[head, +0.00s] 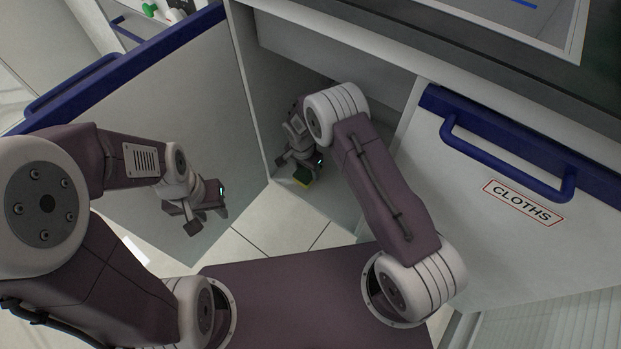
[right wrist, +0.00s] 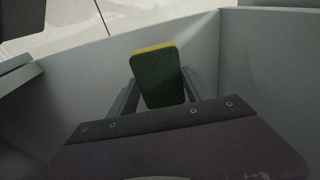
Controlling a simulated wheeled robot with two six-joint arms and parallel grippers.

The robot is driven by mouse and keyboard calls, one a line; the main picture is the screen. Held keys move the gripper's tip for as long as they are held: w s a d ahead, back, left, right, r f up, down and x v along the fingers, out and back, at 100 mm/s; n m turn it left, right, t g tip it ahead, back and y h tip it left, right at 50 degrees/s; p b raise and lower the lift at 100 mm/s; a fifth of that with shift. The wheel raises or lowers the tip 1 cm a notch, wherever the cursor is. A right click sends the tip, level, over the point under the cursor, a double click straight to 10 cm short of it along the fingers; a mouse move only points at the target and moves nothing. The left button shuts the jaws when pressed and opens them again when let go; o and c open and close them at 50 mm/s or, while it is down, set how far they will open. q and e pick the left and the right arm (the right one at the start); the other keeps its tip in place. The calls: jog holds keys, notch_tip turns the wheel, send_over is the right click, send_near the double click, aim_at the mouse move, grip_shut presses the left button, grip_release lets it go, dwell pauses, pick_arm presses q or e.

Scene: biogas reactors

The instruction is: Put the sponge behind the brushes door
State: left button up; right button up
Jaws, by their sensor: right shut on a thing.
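The sponge (head: 302,178), green with a yellow layer, is inside the open cabinet compartment in the head view. It also shows in the right wrist view (right wrist: 158,80), between the two fingers. My right gripper (head: 300,170) reaches into the compartment and is shut on the sponge, holding it low near the cabinet floor. Whether the sponge touches the floor I cannot tell. A white door with a blue top edge (head: 165,105) stands open on the left; no label shows on it. My left gripper (head: 208,222) is empty in front of this door, its fingers apart.
The closed door marked CLOTHS (head: 500,235), with a blue handle (head: 510,165), is right of the opening. A dark worktop (head: 470,60) overhangs the compartment. The compartment's side wall (head: 255,90) is left of my right arm. Tiled floor (head: 270,225) is clear below.

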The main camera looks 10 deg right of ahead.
aim_at(307, 171)
jog(key=shift+w+d+f, duration=0.15)
jog(key=shift+w+d, duration=0.1)
notch_tip(307, 171, down, 4)
jog(key=b, duration=0.3)
jog(key=shift+f, duration=0.15)
jog(key=shift+r, duration=0.2)
jog(key=shift+f, duration=0.15)
jog(key=o, duration=1.2)
jog(key=r+p, duration=0.1)
jog(key=r, duration=0.1)
jog(key=r+p, duration=0.2)
jog(key=r, duration=0.1)
jog(key=r+p, duration=0.2)
jog(key=r, duration=0.1)
jog(key=shift+s+a, duration=0.4)
jog(key=shift+f, duration=0.15)
